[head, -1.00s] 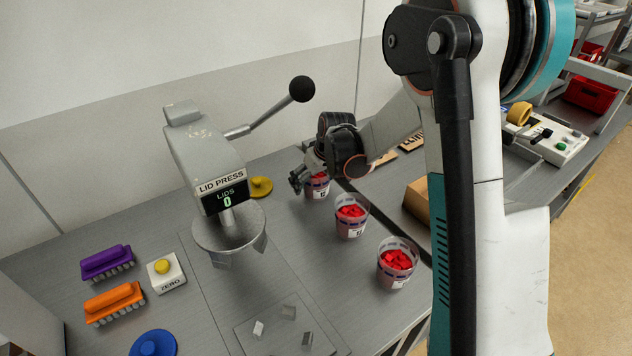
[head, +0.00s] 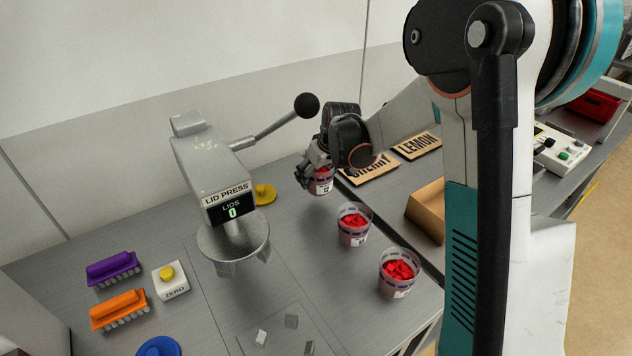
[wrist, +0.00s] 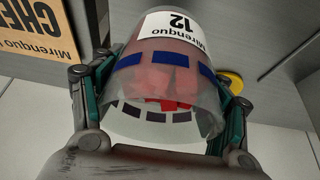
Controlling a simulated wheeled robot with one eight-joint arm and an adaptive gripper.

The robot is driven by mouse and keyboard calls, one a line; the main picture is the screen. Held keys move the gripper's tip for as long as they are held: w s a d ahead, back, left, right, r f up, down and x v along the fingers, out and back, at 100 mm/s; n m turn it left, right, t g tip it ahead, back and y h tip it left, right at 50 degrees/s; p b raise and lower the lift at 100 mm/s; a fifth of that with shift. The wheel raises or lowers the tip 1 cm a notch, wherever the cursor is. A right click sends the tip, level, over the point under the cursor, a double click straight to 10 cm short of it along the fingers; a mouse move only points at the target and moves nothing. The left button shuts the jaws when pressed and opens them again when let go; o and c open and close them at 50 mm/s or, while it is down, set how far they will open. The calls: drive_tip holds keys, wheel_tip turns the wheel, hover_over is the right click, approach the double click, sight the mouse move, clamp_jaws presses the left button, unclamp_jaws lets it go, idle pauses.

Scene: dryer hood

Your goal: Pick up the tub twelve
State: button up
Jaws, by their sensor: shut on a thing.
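Tub twelve (head: 321,183) is a clear tub of red pieces with a white label, at the back of the table in the head view. In the wrist view the tub (wrist: 165,75) fills the middle and its label reads 12. My gripper (wrist: 160,115) is shut on it, with a finger along each side. In the head view my gripper (head: 318,172) covers the upper part of the tub. I cannot tell whether the tub's base touches the table.
Two more tubs of red pieces, a middle one (head: 354,224) and a front one (head: 398,272), stand nearer. The lid press (head: 215,180) stands left, with a yellow disc (head: 264,194) behind it. Flavour signs (head: 417,145) and a cardboard box (head: 427,208) lie right.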

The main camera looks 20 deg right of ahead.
wheel_tip(320, 180, up, 15)
drive_tip(key=p, duration=0.3)
drive_tip(key=shift+f, duration=0.1)
idle(0.4)
